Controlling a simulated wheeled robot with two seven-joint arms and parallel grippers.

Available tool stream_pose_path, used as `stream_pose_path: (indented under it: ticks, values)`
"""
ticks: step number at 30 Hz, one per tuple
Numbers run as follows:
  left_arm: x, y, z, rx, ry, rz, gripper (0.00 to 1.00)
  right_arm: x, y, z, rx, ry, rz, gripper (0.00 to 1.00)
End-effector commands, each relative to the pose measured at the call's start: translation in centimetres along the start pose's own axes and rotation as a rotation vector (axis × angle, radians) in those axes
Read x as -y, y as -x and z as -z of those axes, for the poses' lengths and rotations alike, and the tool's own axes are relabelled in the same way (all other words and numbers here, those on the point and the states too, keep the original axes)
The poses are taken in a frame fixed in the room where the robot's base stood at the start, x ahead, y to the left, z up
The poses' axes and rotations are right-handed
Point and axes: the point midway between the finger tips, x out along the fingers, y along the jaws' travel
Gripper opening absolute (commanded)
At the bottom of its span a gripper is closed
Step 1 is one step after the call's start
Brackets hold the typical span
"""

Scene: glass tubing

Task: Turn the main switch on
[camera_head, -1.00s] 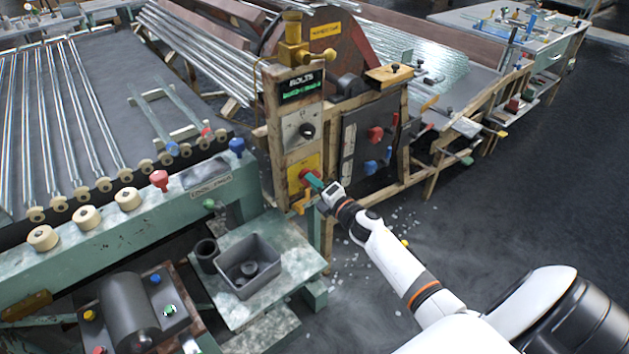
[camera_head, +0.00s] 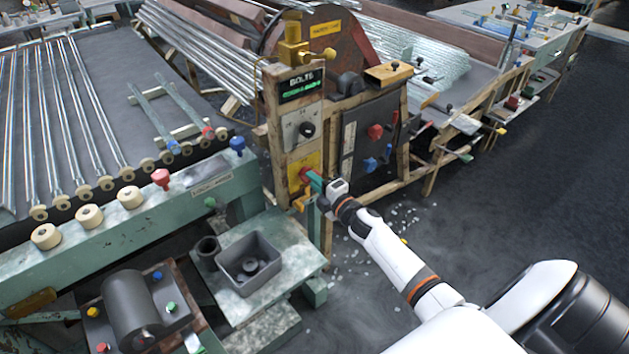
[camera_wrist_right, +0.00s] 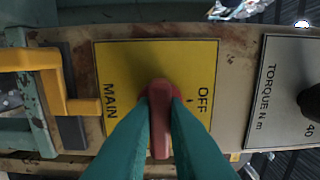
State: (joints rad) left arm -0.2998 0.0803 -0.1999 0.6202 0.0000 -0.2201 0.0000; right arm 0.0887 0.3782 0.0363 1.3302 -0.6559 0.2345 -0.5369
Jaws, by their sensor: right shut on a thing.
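The main switch is a red handle (camera_head: 305,174) on a yellow plate (camera_head: 312,158), low on the front of a wooden post. In the right wrist view the red handle (camera_wrist_right: 160,92) lies across the yellow plate (camera_wrist_right: 125,62), which reads "MAIN" at left and "OFF" at right. My right gripper (camera_head: 315,183) is at the plate. In the wrist view its teal fingers (camera_wrist_right: 160,125) are on either side of the handle and shut on it. The fingers hide part of the plate. My left gripper is not in view.
A yellow bracket (camera_wrist_right: 45,75) juts out beside the plate. A torque dial (camera_head: 306,130) and a "BOLTS" display (camera_head: 301,86) are above on the post. A grey panel (camera_head: 372,140) with red and blue knobs stands right. A grey bin (camera_head: 250,263) sits lower left. Open floor lies right.

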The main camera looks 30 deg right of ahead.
Motion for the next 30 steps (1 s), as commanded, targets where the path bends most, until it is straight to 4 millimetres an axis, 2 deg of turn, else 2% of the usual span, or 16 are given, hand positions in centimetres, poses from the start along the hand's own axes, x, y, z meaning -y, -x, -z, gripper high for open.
stream_pose_path:
  ticks: [3,4,7,8,16,20,30]
  values:
    - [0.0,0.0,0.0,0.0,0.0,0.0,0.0,-0.1,0.0,0.1,-0.002,-0.004,-0.001,0.0]
    - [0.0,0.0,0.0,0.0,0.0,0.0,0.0,-0.1,0.0,0.1,-0.002,-0.004,-0.001,0.16]
    - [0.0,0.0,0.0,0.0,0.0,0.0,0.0,-0.1,0.0,0.0,-0.001,-0.003,-0.001,0.32]
    - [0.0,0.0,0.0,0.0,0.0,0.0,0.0,-0.1,0.0,0.0,-0.001,-0.003,-0.001,0.35]
    - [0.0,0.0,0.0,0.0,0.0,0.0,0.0,-0.1,0.1,0.0,-0.001,-0.001,-0.001,0.35]
    - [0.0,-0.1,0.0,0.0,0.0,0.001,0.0,-0.1,1.1,0.0,-0.001,-0.001,-0.002,0.35]
    - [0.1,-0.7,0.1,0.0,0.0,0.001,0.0,-0.3,8.1,0.0,-0.001,-0.001,-0.004,0.35]
